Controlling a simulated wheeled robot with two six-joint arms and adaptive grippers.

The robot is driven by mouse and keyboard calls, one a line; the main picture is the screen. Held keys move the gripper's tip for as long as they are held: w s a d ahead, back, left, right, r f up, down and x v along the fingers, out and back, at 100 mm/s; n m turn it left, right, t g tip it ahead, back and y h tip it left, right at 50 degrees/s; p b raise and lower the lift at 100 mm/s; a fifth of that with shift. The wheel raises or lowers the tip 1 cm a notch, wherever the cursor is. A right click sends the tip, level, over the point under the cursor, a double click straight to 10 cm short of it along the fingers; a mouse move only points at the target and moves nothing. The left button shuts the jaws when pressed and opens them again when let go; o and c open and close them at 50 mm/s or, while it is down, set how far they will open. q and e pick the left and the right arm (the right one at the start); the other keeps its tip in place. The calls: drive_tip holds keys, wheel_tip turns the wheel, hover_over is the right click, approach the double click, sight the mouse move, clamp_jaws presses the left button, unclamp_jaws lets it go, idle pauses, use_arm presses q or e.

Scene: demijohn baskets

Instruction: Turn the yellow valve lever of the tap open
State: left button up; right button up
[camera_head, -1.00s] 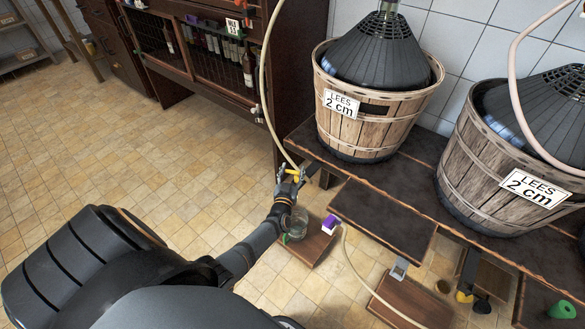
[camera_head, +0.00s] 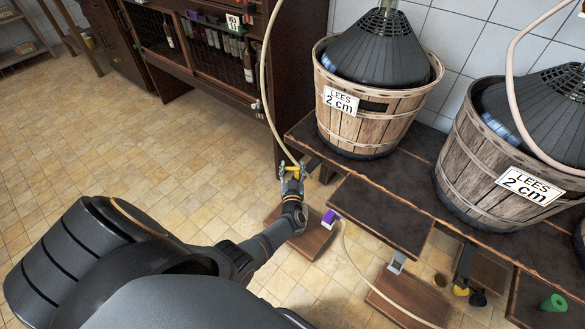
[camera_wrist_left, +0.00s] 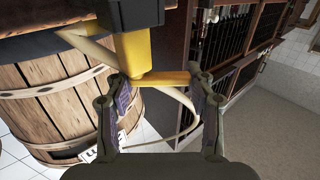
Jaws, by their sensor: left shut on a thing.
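The yellow valve lever (camera_wrist_left: 162,78) lies as a horizontal bar across my left gripper (camera_wrist_left: 158,90) in the left wrist view. The yellow body of the tap (camera_wrist_left: 133,50) rises from the lever's left end into a dark block. In the head view my left gripper (camera_head: 291,174) is at the tap, by the left end of the dark bench, and the lever is small there. My right gripper is not in view.
A slatted basket (camera_head: 375,110) with a dark-topped demijohn stands on the bench (camera_head: 400,180); a second basket (camera_head: 490,175) stands to its right. A pale hose (camera_head: 264,80) hangs by the tap. A low wooden board (camera_head: 312,240) sits below. The tiled floor at left is open.

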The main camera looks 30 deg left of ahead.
use_arm(q)
drive_tip(key=o, duration=1.2)
drive_tip(key=v, duration=1.2)
